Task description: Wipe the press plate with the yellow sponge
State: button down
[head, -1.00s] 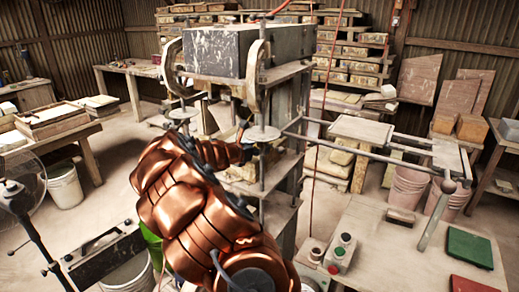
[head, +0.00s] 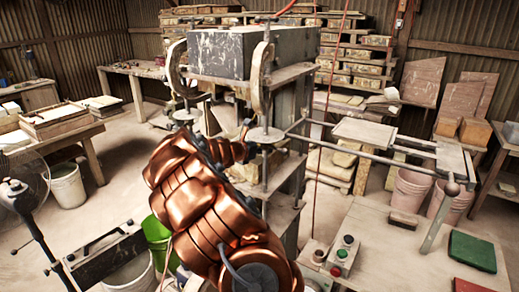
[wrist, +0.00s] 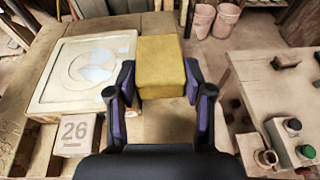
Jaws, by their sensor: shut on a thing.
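My gripper (wrist: 160,88) is shut on the yellow sponge (wrist: 161,58), a block gripped by its two sides at the top middle of the wrist view. A pale square plate (wrist: 52,92) with a round pattern and whitish-blue patches lies left of the sponge; I take it for the press plate. The sponge is to the right of this plate's edge, and whether it touches anything below cannot be told. In the head view my copper arm reaches into the press (head: 245,55), hiding the plate; the sponge cannot be made out there.
A bench with a button box (head: 342,256), a brush (head: 403,220) and a green pad (head: 472,251) stands right of the press. Press posts surround my arm's end.

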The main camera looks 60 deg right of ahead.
jog(key=shift+s+d+f, duration=0.1)
jog(key=shift+s+f, duration=0.05)
jog(key=shift+f, duration=0.1)
jog(key=shift+s+d, duration=0.3)
jog(key=shift+d, duration=0.4)
jog(key=shift+s+d, duration=0.3)
jog(key=shift+d, duration=0.65)
jog(key=shift+w+a+r, duration=0.1)
jog(key=shift+w+a, duration=0.15)
jog(key=shift+a, duration=1.15)
jog(key=shift+w+a, duration=0.1)
jog(key=shift+a, duration=0.05)
jog(key=shift+w+a, duration=0.15)
jog(key=shift+a, duration=1.05)
